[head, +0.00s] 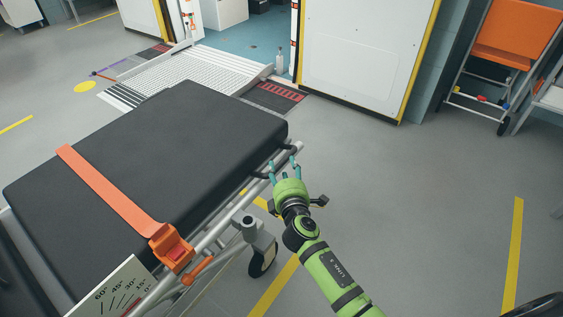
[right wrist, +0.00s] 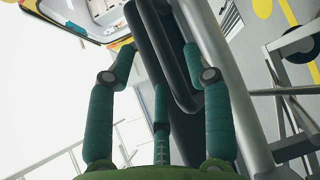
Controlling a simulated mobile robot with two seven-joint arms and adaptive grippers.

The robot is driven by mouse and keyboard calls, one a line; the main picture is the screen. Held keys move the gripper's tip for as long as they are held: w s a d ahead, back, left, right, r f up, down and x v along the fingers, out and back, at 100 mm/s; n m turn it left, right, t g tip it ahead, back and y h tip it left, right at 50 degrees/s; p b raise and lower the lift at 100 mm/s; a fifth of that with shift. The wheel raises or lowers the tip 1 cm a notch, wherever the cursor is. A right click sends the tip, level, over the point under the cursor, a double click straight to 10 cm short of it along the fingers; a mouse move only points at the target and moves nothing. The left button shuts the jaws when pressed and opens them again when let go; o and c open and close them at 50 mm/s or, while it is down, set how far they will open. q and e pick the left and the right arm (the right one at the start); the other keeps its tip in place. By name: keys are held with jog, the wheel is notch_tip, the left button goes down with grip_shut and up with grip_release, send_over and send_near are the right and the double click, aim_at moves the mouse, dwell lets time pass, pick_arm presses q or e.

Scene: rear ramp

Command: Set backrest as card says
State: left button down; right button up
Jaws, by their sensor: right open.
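The stretcher's large black pad (head: 190,135) lies across the left of the head view, with an orange strap (head: 105,190) and orange buckle (head: 173,247). I cannot tell its exact tilt. A white angle plate (head: 112,290), marked 60°, 45°, 30° and lower, is cut off by the bottom edge. An orange lever (head: 198,268) is beside it. My right gripper (head: 285,168) is open at the pad's right end. In the right wrist view its teal fingers (right wrist: 160,65) are spread around a black loop handle (right wrist: 168,50) beside a silver rail (right wrist: 222,80). No card is readable.
A ribbed ramp (head: 190,75) leads to an open doorway beyond the stretcher. A white door panel (head: 365,50) stands at the back. An orange folding chair (head: 512,35) is at the right. A stretcher wheel (head: 262,262) is below the rail.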

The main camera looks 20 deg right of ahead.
aim_at(282, 162)
jog(key=w, duration=0.4)
jog(key=shift+d+f+b, duration=0.3)
jog(key=shift+f+b, duration=0.05)
jog(key=shift+f, duration=0.05)
grip_shut()
jog(key=shift+r, duration=0.15)
